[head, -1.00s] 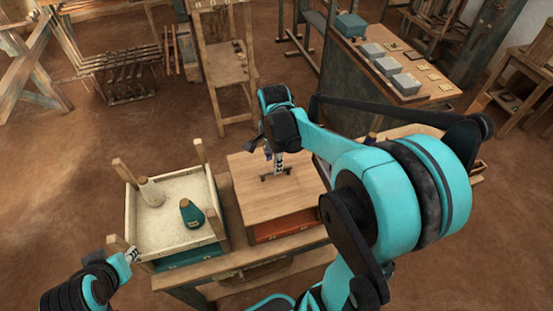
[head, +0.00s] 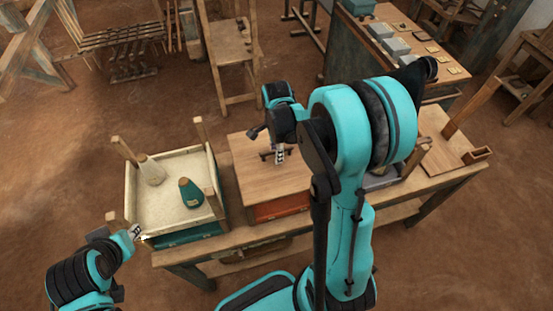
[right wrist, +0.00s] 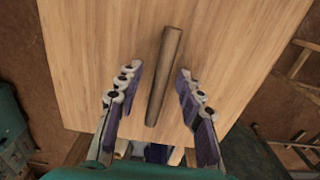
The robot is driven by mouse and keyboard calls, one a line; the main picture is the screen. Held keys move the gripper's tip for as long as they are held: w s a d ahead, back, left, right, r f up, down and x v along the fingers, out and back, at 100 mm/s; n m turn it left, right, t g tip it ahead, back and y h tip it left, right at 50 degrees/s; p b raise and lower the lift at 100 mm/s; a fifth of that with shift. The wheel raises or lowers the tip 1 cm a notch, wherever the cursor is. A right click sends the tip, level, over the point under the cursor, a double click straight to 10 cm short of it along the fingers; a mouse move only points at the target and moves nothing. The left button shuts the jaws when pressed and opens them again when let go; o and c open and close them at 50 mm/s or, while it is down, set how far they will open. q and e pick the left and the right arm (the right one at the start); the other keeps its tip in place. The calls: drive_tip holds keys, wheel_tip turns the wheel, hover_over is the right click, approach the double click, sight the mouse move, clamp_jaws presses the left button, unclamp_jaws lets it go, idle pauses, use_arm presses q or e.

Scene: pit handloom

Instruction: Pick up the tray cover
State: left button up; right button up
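The tray cover (head: 252,180) is a flat, light wood board with a bar handle, lying over an orange tray (head: 282,205) on the bench. My right gripper (head: 279,157) points down at the handle from above. In the right wrist view, the cover (right wrist: 90,35) fills most of the picture. Its dark wooden handle (right wrist: 165,75) lies between the spread fingers of my right gripper (right wrist: 156,82), with gaps on both sides. My left gripper (head: 139,235) is by the near left corner of the cream tray; its finger opening is too small to tell.
The cream tray (head: 150,225) has corner posts and holds a pale bottle-shaped piece (head: 150,170) and a green one (head: 190,193). The bench (head: 405,205) extends right, with a wooden box (head: 477,155) at its end. A chair-like wooden frame (head: 232,50) stands behind.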

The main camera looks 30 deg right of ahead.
clamp_jaws()
drive_tip(key=shift+r, duration=0.15)
